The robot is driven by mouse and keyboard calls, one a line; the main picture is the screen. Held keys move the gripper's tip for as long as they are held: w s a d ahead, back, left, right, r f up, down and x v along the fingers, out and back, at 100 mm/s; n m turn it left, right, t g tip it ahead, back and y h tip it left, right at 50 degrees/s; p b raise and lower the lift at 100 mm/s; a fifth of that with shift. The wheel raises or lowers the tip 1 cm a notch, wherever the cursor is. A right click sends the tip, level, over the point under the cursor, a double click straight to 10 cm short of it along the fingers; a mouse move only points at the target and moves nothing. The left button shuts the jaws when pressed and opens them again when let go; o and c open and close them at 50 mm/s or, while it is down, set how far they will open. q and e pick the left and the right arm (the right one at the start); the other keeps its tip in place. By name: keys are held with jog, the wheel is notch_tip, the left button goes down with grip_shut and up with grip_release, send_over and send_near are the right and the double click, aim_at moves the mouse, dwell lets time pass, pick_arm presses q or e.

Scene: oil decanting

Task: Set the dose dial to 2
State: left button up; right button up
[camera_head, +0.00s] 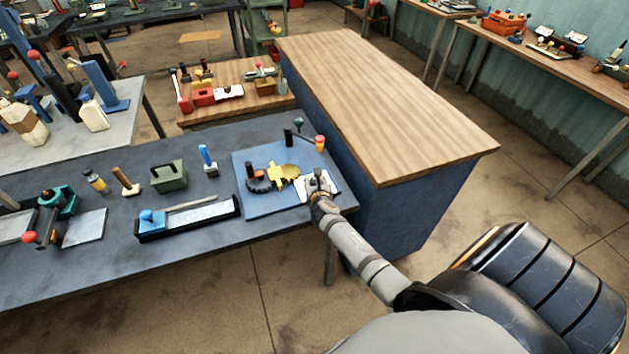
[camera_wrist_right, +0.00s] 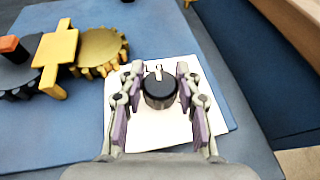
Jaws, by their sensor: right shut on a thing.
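The dose dial (camera_wrist_right: 159,91) is a short black round knob on a white plate (camera_wrist_right: 172,132). A small white pointer mark shows on its far edge, pointing away from the wrist. No numbers are legible, so I cannot tell its setting. My right gripper (camera_wrist_right: 160,88) has one finger on each side of the knob and is shut on it. In the head view my right gripper (camera_head: 319,190) comes down over the white plate (camera_head: 332,183), and the dial is mostly hidden there. My left gripper is not in view.
The plate lies on a blue board (camera_head: 262,205) with a brass gear (camera_wrist_right: 100,48), a yellow cross-shaped piece (camera_wrist_right: 55,58) and a dark gear (camera_wrist_right: 15,78) beside it. A lever with a coloured knob (camera_head: 320,141) stands behind. A wooden-topped cabinet (camera_head: 390,105) stands close on the right.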

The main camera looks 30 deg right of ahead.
jog(key=shift+a+f+m+g+h+b, duration=0.1)
jog(key=shift+f+m+g+h+b, duration=0.05)
jog(key=shift+m+g+h+b, duration=0.8)
jog(key=m+g+h+b, duration=0.3)
jog(key=m+g+h, duration=0.1)
jog(key=m, duration=0.1)
jog(key=shift+m, duration=0.25)
jog(key=m+g+h+b, duration=0.1)
jog(key=m+g+b, duration=0.3)
jog(key=g, duration=0.1)
jog(key=shift+h+b, duration=0.35)
jog(key=shift+b, duration=0.05)
jog(key=shift+m, duration=0.3)
jog(key=o, duration=1.2)
